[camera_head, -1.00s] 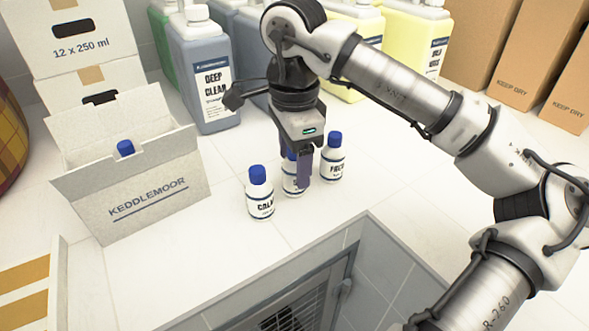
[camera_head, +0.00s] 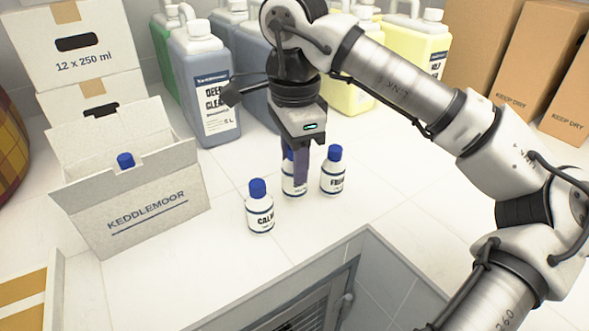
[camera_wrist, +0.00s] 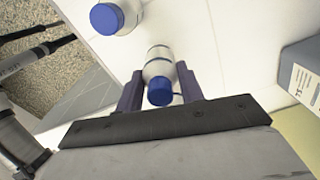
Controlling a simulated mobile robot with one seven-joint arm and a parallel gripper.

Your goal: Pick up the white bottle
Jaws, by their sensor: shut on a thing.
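Three white bottles with blue caps are grouped on the white tiled counter (camera_head: 215,235). My gripper (camera_head: 301,168) points down and is shut on the middle white bottle (camera_head: 289,187), partly hidden by a finger. In the wrist view this bottle (camera_wrist: 158,68) sits between the two purple-grey fingers. It appears to be slightly above the counter. The left bottle (camera_head: 260,212), labelled "CALM", stands upright and apart from the fingers; a blue-capped bottle (camera_wrist: 113,17) shows beside the held one in the wrist view. The right bottle (camera_head: 333,175) stands upright close to the held one.
An open KEDDLEMOOR carton (camera_head: 150,215) with a blue-capped bottle (camera_head: 126,161) stands at left. Large grey jugs (camera_head: 207,90) and yellow jugs (camera_head: 420,55) stand behind my arm. Brown boxes (camera_head: 485,45) are at back right. A recess with a grille (camera_head: 305,318) opens in front.

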